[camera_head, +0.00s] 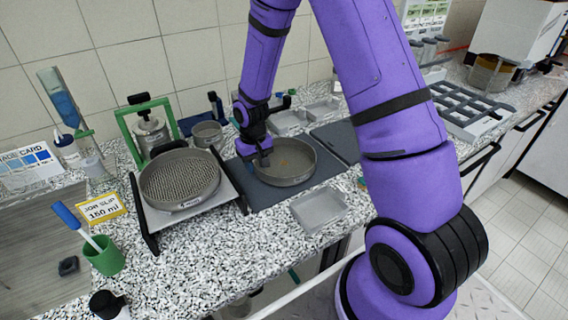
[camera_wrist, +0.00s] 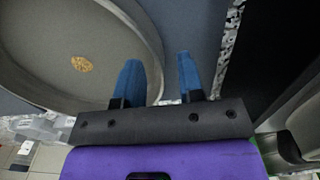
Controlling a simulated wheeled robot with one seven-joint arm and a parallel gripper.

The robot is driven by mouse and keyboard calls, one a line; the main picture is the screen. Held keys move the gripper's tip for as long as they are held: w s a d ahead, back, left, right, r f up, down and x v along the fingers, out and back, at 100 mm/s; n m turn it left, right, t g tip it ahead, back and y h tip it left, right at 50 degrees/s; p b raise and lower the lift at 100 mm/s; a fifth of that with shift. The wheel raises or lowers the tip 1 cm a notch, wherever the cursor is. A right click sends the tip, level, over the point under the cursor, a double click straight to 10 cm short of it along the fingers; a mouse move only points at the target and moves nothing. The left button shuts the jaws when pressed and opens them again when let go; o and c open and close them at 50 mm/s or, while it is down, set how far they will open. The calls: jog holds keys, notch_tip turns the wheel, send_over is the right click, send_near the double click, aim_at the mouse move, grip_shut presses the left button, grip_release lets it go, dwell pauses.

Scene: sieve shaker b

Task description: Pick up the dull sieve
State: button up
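A round, shallow grey sieve (camera_head: 292,178) with a matte wall lies on a dark mat (camera_head: 262,195) in the middle of the counter. I take it as the dull sieve. Its floor shows a small tan patch (camera_wrist: 82,64) in the wrist view. My gripper (camera_head: 264,158) is at its left rim, pointing down. In the wrist view my gripper (camera_wrist: 157,78) has its two blue fingers apart. One finger overlaps the sieve's wall (camera_wrist: 152,50) and the other is outside over the mat, with the wall's edge between them. Contact cannot be told.
A second sieve (camera_head: 180,178) with coarse mesh stands on a tray at the left. A green-framed device (camera_head: 150,128), a small grey pot (camera_head: 207,134) and a metal tray (camera_head: 318,210) are close by. A green cup (camera_head: 104,256) stands at front left. A grey rack (camera_head: 468,108) is at right.

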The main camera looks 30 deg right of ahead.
jog(key=shift+f, duration=0.9)
grip_shut()
